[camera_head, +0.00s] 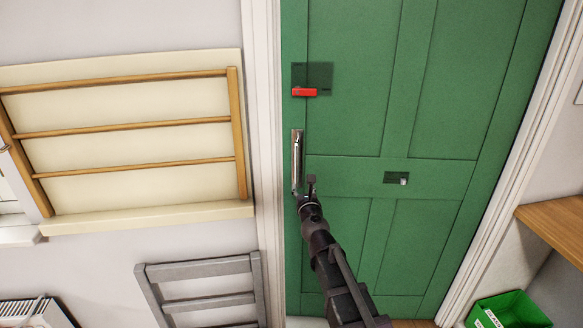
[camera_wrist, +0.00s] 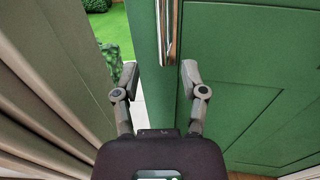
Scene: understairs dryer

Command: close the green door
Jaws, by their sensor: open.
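The green door (camera_head: 360,120) fills the middle and right of the head view. In the wrist view the door (camera_wrist: 245,70) stands ajar: a gap beside its left edge shows grass and a bush outside. A vertical chrome pull handle (camera_head: 297,160) is near the door's left edge; its lower end (camera_wrist: 168,35) also shows in the wrist view. My gripper (camera_head: 311,181) is at the handle's lower end. In the wrist view my gripper (camera_wrist: 160,70) is open, its fingers either side of the handle's line; I cannot tell whether they touch the handle or door.
A dark lock plate with a red latch (camera_head: 304,92) is above the handle. A small dark fitting (camera_head: 397,178) sits mid-door. A wooden drying rack (camera_head: 125,130) hangs on the left wall, above a grey slatted frame (camera_head: 200,285). A green bin (camera_head: 508,310) and wooden shelf (camera_head: 555,225) are at right.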

